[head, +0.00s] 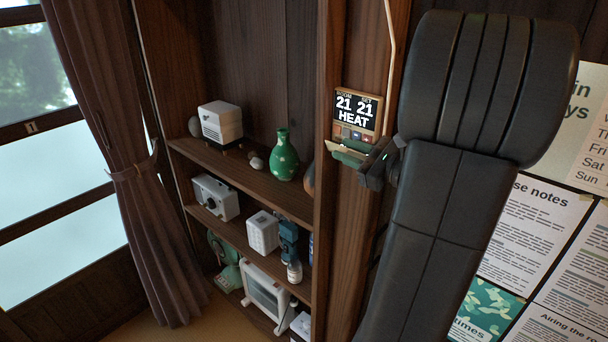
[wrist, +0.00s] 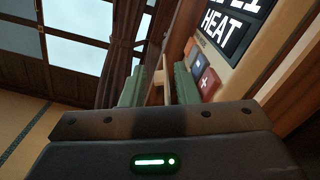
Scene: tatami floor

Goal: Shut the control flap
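The control unit (head: 356,110) is a tan-framed panel on a wooden post, its dark display reading 21, 21 and HEAT. In the wrist view its display (wrist: 222,25) and buttons, one blue and one red, are uncovered. The control flap (head: 335,147) stands out from the unit's lower edge, open; its thin tan edge also shows in the wrist view (wrist: 167,76). My gripper (head: 346,153) is at the flap, just below the buttons. Its green fingers are apart, with the flap's edge between them in the wrist view; I cannot tell whether they touch it.
Shelves (head: 245,180) left of the post hold a green vase (head: 284,158), a white box-shaped device (head: 220,122) and several other items. A curtain (head: 125,150) and window are further left. Paper notices (head: 530,220) cover the right wall. My arm hides part of the post.

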